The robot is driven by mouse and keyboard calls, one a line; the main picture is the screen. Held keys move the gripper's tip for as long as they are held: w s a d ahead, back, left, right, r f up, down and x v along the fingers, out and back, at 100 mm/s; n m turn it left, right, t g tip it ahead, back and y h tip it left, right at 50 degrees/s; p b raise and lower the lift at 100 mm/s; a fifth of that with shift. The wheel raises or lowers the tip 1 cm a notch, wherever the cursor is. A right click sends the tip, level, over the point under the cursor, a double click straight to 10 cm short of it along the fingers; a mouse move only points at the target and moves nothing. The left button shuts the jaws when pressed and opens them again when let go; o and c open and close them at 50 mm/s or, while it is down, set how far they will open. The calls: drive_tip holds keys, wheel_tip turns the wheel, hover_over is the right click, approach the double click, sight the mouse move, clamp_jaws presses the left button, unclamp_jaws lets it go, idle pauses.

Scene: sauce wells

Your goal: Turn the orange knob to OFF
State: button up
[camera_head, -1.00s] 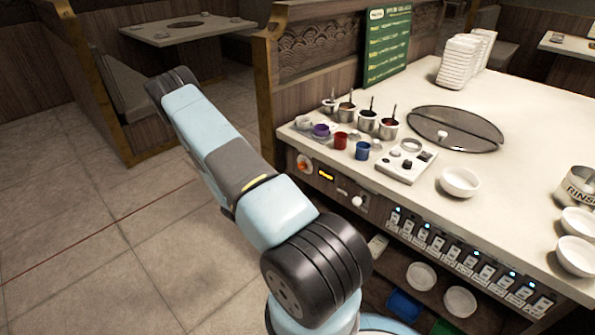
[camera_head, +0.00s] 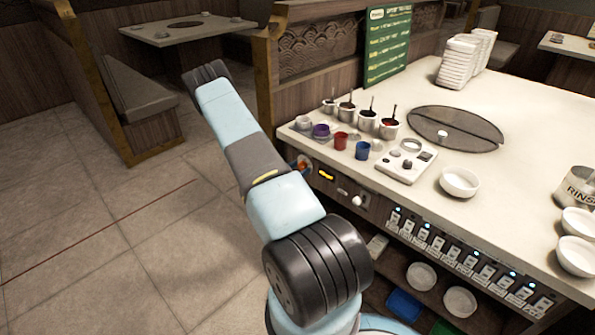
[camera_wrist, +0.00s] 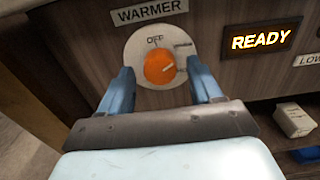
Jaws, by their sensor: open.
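The orange knob (camera_wrist: 160,67) sits on a round white dial plate (camera_wrist: 140,44) under a WARMER label (camera_wrist: 150,11) on the wooden front panel. OFF is printed at the top of the dial. Another marking at its upper right is too small to read. A pale mark on the knob points to the right, away from OFF. In the head view the knob (camera_head: 304,165) shows just past my arm. My gripper (camera_wrist: 157,86) is open, its blue fingers apart on the left and right of the knob. I cannot tell whether they touch it.
A lit READY display (camera_wrist: 261,38) is right of the dial. A white knob (camera_head: 357,200) and a row of labelled switches (camera_head: 460,262) continue along the panel. Sauce pots and colored cups (camera_head: 362,150) stand on the counter above. Open floor lies to the left.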

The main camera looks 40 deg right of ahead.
drive_tip(key=shift+c, duration=0.2)
drive_tip(key=c, duration=0.9)
drive_tip(key=shift+a, duration=0.3)
drive_tip(key=shift+c, duration=0.5)
drive_tip(key=shift+d, duration=0.2)
drive_tip(key=shift+n, duration=0.4)
drive_tip(key=n, duration=0.5)
drive_tip(key=shift+d+n, duration=0.1)
drive_tip(key=shift+n, duration=0.2)
drive_tip(key=n, duration=0.5)
drive_tip(key=shift+r+n, duration=0.1)
drive_tip(key=shift+n, duration=0.2)
